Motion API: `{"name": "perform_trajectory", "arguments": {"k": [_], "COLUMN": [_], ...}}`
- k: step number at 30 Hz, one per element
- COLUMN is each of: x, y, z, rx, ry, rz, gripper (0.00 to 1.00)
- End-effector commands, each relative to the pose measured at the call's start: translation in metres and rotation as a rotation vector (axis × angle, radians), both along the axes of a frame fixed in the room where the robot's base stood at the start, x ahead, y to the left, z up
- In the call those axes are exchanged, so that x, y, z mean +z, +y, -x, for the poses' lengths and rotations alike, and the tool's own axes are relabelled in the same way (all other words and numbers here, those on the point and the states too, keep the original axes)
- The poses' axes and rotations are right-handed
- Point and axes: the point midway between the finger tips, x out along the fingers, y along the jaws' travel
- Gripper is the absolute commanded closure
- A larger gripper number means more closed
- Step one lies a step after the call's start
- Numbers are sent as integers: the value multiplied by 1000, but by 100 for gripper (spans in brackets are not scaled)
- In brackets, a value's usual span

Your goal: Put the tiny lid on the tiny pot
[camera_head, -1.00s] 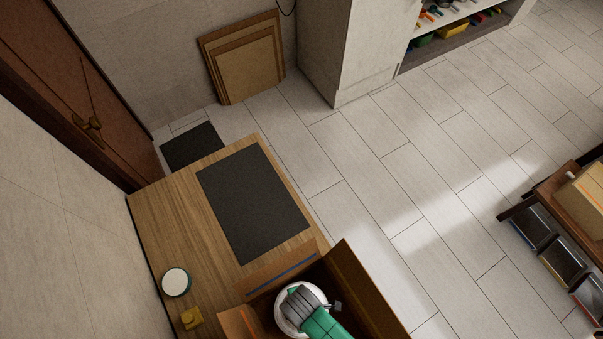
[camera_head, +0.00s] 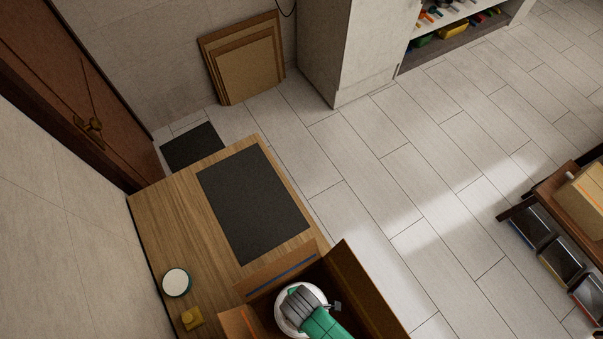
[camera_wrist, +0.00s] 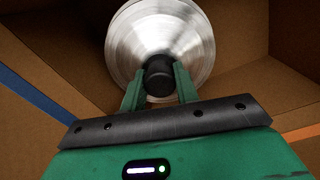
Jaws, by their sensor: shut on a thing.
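A round shiny metal lid (camera_wrist: 150,35) with a black knob (camera_wrist: 159,76) shows in the wrist view. My gripper (camera_wrist: 159,82) is shut on the knob, with one green finger on each side. The lid is inside an open cardboard box (camera_head: 365,285). In the head view, a pale round rim (camera_head: 281,321) shows around my grey and green arm end, which hides its middle. I cannot tell whether a pot is under the lid; no separate pot is clear.
The box stands on a wooden table (camera_head: 160,230), its walls close around my gripper. A dark mat (camera_head: 253,205), a round white-topped container (camera_head: 176,282) and a small yellow object (camera_head: 192,318) are on the table.

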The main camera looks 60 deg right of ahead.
Motion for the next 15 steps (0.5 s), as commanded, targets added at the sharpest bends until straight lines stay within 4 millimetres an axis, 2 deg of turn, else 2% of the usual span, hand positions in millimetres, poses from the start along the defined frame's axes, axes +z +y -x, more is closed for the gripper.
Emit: {"name": "perform_trajectory", "arguments": {"k": [10,15], "x": [-15,-17], "y": [0,0], "z": [0,0], "rx": [0,0], "ry": [0,-1], "rz": [0,1], "gripper": [92,92]}}
